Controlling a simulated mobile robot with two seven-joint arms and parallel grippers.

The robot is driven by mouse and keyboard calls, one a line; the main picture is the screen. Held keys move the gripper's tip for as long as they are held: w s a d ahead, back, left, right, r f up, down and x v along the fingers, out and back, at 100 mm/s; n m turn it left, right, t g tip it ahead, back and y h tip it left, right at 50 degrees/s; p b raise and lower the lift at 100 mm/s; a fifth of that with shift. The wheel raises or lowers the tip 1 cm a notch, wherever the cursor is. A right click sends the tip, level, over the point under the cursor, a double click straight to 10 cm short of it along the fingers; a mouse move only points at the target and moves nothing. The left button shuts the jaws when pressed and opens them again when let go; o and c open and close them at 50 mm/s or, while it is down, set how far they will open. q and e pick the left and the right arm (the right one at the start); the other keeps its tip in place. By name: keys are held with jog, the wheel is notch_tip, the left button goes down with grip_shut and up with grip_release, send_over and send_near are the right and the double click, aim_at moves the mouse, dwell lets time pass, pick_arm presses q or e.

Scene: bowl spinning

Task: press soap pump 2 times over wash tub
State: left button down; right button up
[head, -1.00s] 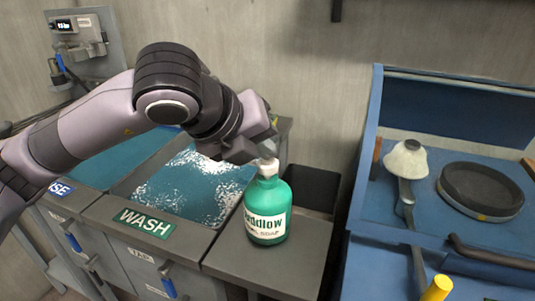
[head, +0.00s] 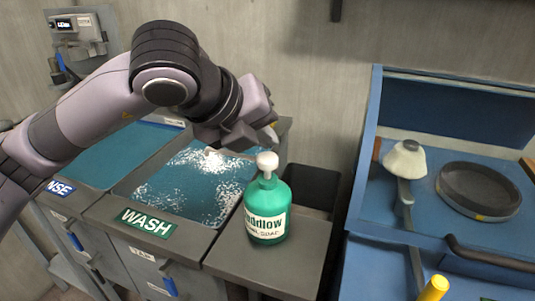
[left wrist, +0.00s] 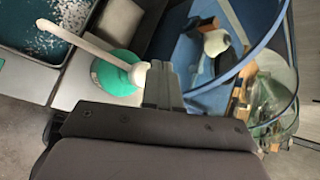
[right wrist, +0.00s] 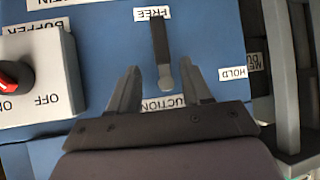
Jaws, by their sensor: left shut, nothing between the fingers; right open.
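The green soap bottle (head: 267,210) with a white pump head (head: 267,162) stands upright on the grey counter beside the wash tub. The wash tub (head: 187,187) holds teal water with white foam. My left gripper (head: 262,137) is shut and empty, a little above and behind the pump head, apart from it. In the left wrist view the pump nozzle (left wrist: 90,42) reaches toward the tub, and the shut fingers (left wrist: 162,85) are beside the pump. My right gripper (right wrist: 160,92) shows only in the right wrist view, open and empty over a blue panel.
A blue workstation (head: 450,130) with a round dark pad (head: 478,190) and a white-headed lever (head: 405,160) stands at the right. A dark bin (head: 312,187) sits behind the bottle. In the right wrist view a grey lever (right wrist: 162,60) stands near my fingers.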

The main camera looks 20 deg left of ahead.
pick_arm(q)
jog(key=shift+r+p, duration=1.1)
jog(key=shift+r, duration=1.45)
dwell(0.6)
notch_tip(320, 180, up, 4)
jog(key=m+p, duration=0.5)
jog(key=m, duration=1.4)
jog(key=shift+d+f+h, duration=0.1)
jog(key=shift+h, duration=0.3)
